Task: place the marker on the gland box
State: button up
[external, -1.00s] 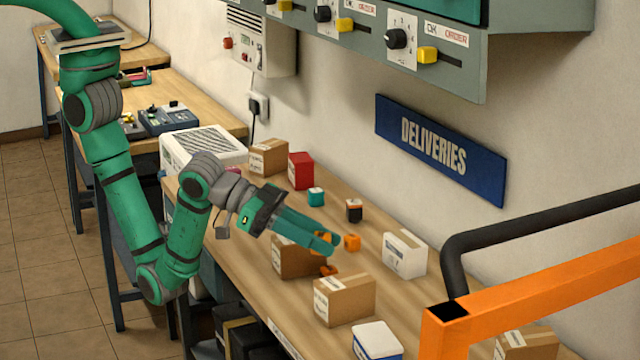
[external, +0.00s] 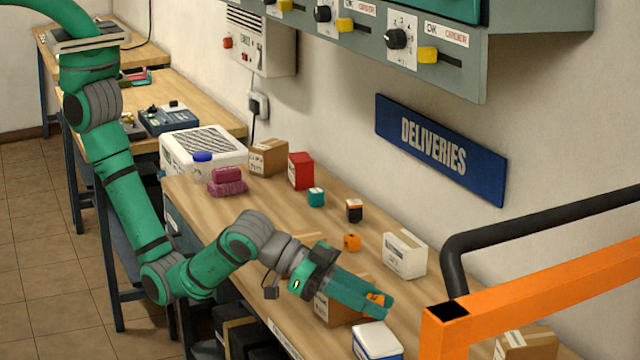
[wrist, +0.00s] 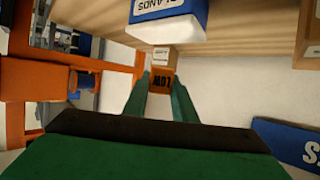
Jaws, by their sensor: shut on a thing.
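The marker, a small orange piece with dark lettering reading LOW, shows between my fingertips in the wrist view (wrist: 162,78) and partly in the external view (external: 376,298). My gripper (external: 380,303) is shut on it and holds it up above the bench. The gland box (external: 377,342) is white with a blue lower part and stands near the front of the bench, just below my fingertips in the picture. Its lettered side shows close by at the top of the wrist view (wrist: 168,18). The marker and the box appear apart.
A cardboard box (external: 340,312) stands partly behind my fingers. A white carton (external: 404,255), an orange cube (external: 352,242) and a black-and-orange block (external: 354,210) stand further back. An orange rail (external: 540,275) crosses at the right.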

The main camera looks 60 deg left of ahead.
aim_at(377, 337)
jog(key=shift+w+d+f, duration=0.3)
jog(key=shift+d+f, duration=0.2)
jog(key=shift+f, duration=1.75)
jog(key=shift+f, duration=0.1)
jog(key=o, duration=1)
jog(key=v, duration=1.2)
jog(key=shift+w, duration=0.1)
